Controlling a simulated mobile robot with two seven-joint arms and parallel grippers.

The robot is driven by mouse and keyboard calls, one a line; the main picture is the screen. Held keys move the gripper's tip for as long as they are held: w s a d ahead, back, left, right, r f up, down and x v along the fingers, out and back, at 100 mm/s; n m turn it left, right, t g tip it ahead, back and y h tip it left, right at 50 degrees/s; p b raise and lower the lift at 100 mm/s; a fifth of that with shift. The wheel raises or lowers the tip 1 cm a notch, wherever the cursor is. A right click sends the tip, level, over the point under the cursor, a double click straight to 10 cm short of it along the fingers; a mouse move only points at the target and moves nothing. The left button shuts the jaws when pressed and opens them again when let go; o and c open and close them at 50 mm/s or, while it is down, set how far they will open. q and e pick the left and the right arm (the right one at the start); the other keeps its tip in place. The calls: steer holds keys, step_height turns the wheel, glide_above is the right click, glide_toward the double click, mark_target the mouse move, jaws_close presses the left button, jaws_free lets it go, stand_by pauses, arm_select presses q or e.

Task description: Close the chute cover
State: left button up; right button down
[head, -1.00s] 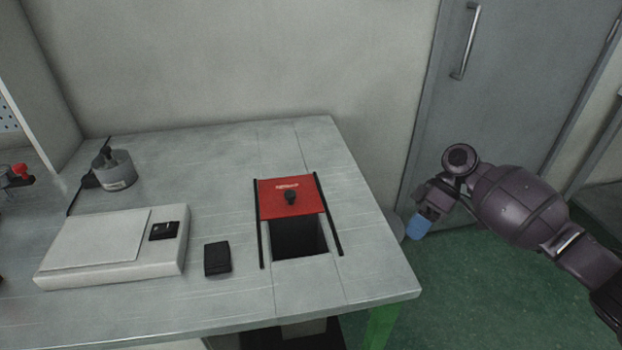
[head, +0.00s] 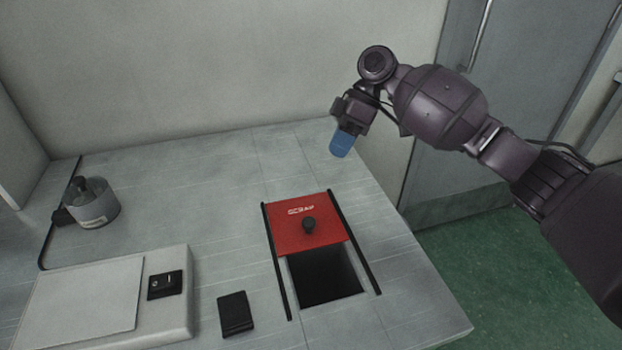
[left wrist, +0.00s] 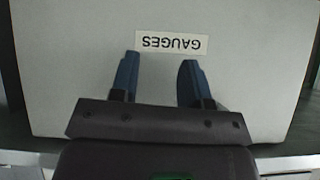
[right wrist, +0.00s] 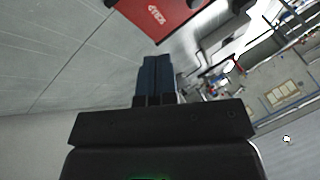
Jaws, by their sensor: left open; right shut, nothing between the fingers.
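The red chute cover (head: 289,233), marked SCRAP, lies between two black rails on the table with a black knob (head: 308,224) on it. It sits at the rear of the rails, and the dark chute opening (head: 326,276) shows uncovered in front of it. The cover also shows at the top of the right wrist view (right wrist: 160,14). My right gripper (head: 341,146) is shut and empty, raised behind and to the right of the cover, apart from it. My left gripper (left wrist: 158,75) is open and empty, in front of a pale surface labelled GAUGES; it is outside the head view.
A white device (head: 85,300) with a black switch stands at the front left. A small black box (head: 236,314) lies between it and the chute. A grey pot (head: 93,206) stands at the back left. The table behind the chute is clear; a wall rises behind.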

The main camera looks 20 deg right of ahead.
mark_target(316, 219)
steer(key=x, duration=0.5)
steer(key=shift+s+d+b, duration=0.1)
steer(key=shift+s+b, duration=0.05)
steer(key=shift+b, duration=0.25)
steer(key=x, duration=0.4)
steer(key=shift+f+b, duration=0.2)
steer(key=shift+b, duration=0.15)
steer(key=s+a, duration=0.1)
steer(key=s, duration=0.1)
steer(key=shift+s+a+f, duration=0.25)
steer(key=shift+a, duration=0.1)
steer(key=shift+s+a+f, duration=0.1)
steer(key=shift+s+a, duration=0.15)
steer(key=shift+s, duration=0.25)
arm_select(q)
steer(key=shift+s+f, duration=0.55)
steer(key=shift+f, duration=0.25)
steer(key=shift+s+f, duration=0.15)
arm_select(e)
steer(key=shift+s, duration=0.1)
